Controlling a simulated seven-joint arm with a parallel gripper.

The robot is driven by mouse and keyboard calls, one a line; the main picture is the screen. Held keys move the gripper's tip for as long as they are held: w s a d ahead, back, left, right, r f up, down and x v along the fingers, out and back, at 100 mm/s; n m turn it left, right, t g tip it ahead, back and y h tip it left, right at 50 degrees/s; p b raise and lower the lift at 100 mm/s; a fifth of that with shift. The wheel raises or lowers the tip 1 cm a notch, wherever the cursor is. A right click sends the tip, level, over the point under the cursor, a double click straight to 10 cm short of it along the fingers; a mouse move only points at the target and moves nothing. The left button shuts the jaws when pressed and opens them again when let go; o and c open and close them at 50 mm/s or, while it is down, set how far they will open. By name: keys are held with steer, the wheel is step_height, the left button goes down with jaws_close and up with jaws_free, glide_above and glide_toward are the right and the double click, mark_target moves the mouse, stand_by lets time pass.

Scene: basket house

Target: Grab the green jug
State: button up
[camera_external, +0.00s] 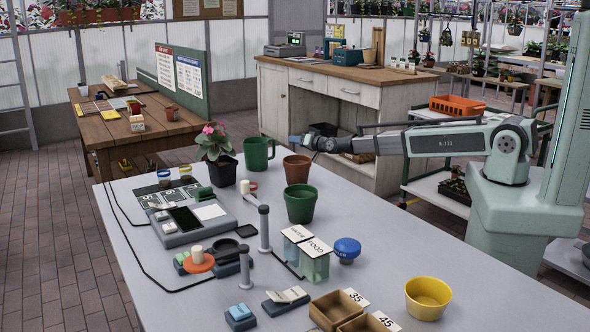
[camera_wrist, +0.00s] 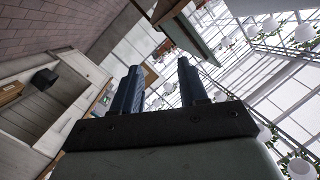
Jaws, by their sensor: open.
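The green jug (camera_external: 258,154) stands upright at the far side of the grey table in the external view, with its handle toward the right. My gripper (camera_external: 293,140) is above the table just right of the jug, over the brown pot, and points left. It looks empty. In the wrist view my gripper (camera_wrist: 160,88) shows two blue fingers spread apart with nothing between them. The jug does not show in the wrist view, which looks toward the walls and the glass roof.
A brown pot (camera_external: 297,169) and a green pot (camera_external: 300,204) stand right of the jug. A potted pink flower (camera_external: 221,170) stands left of it. A yellow bowl (camera_external: 427,297) is near the front right. The grey table (camera_external: 385,240) has free room at right.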

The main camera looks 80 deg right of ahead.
steer(key=d+r+m+t+h, duration=0.1)
steer(key=d+r+m+h, duration=0.3)
steer(key=r, duration=0.7)
step_height(320, 180, up, 5)
steer(key=a+m, duration=0.2)
steer(key=m, duration=0.3)
steer(key=s+a+f+m+t+y, duration=0.1)
steer(key=a+f+m+y, duration=0.1)
steer(key=a+m, duration=1.1)
steer(key=s+a+f+m+y, duration=0.2)
steer(key=a+m, duration=0.5)
steer(key=a, duration=1.1)
steer(key=shift+y, duration=0.3)
steer(key=shift+w+f, duration=0.25)
steer(key=shift+f, duration=0.9)
steer(key=shift+w+f, duration=0.2)
steer(key=shift+f, duration=1)
steer(key=shift+w+f, duration=0.25)
steer(key=shift+f, duration=0.9)
steer(key=x, duration=0.7)
steer(key=shift+w+d, duration=0.15)
steer(key=shift+w, duration=0.05)
